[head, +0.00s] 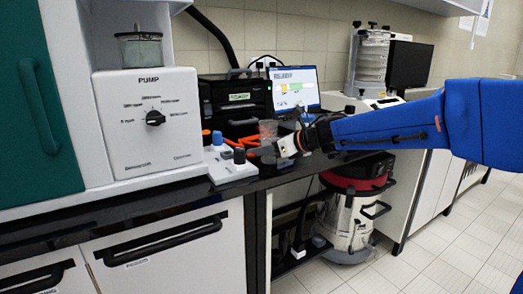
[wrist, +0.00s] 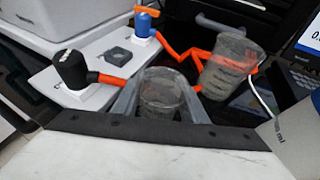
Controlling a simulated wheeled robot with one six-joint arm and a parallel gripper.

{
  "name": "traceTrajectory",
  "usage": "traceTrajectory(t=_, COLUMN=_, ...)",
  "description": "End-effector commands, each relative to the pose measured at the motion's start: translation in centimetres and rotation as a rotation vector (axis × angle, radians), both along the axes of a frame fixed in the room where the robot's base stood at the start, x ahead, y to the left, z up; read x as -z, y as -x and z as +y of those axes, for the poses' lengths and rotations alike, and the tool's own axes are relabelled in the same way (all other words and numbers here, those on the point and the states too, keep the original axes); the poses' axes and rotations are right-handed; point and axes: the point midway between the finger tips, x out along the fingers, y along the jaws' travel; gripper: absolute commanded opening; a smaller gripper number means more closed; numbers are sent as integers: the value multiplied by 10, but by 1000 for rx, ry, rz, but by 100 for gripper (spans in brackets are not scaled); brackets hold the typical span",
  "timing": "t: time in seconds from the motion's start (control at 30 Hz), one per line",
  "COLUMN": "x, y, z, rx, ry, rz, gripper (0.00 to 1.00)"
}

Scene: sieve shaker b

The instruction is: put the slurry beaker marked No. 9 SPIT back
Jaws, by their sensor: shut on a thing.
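My gripper (wrist: 165,108) is shut on a clear, greyish beaker (wrist: 164,92), with a grey finger on each side of it. No marking is readable on this beaker, so I cannot tell whether it is No. 9 SPIT. In the head view my gripper (head: 266,151) is low over the black bench's front edge, and the held beaker is hard to make out. A second grey beaker (wrist: 231,66) stands behind right, in an orange holder (wrist: 192,54). An orange arm (wrist: 112,80) from a black post reaches towards the held beaker; whether it surrounds it is hidden.
The white base (head: 232,170) carries a black post (wrist: 71,70) and a blue post (wrist: 143,22). The white pump unit (head: 150,122) stands left. A black box (head: 236,99) and a lit screen (head: 296,87) are behind. A pale ml-marked vessel (wrist: 296,136) is close at right.

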Motion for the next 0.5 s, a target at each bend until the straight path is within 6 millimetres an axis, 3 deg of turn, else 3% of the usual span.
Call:
traceTrajectory(t=0.13, x=2, y=0, z=0, rx=0, ry=-1, rz=1, gripper=17)
traceTrajectory(t=0.17, x=2, y=0, z=0, rx=0, ry=0, rz=0, gripper=44)
traceTrajectory(t=0.23, x=2, y=0, z=0, rx=0, ry=0, rz=0, gripper=58)
traceTrajectory(t=0.5, x=2, y=0, z=0, rx=0, ry=0, rz=0, gripper=58)
